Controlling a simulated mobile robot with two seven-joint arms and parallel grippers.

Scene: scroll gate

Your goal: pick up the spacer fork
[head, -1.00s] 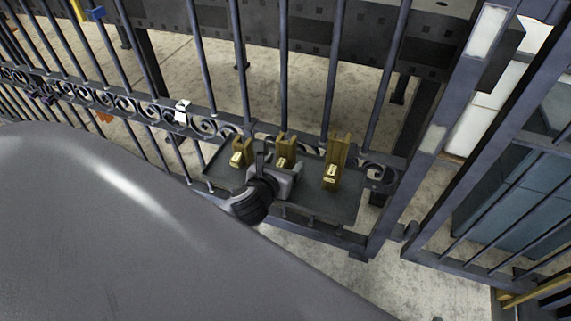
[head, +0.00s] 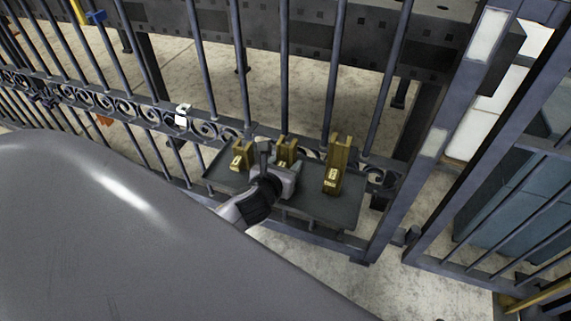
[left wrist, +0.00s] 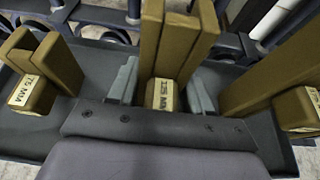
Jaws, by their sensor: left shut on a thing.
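Three brass-coloured spacer forks stand on a grey tray (head: 330,211) at the gate. The middle fork (head: 288,146) is upright, and its label in the left wrist view (left wrist: 162,94) seems to read 125 MM. My left gripper (head: 278,172) is at this middle fork. In the left wrist view its two grey fingers (left wrist: 161,88) are on either side of the labelled block, shut on it. The lower part of the fork is hidden by the gripper, and I cannot see any clear lift off the tray. My right gripper is not in view.
A smaller fork (head: 241,157) stands to the left and a taller fork (head: 336,166) to the right, both close to the gripper. Dark gate bars (head: 284,70) rise behind the tray. A white tag (head: 182,114) is on the scrollwork.

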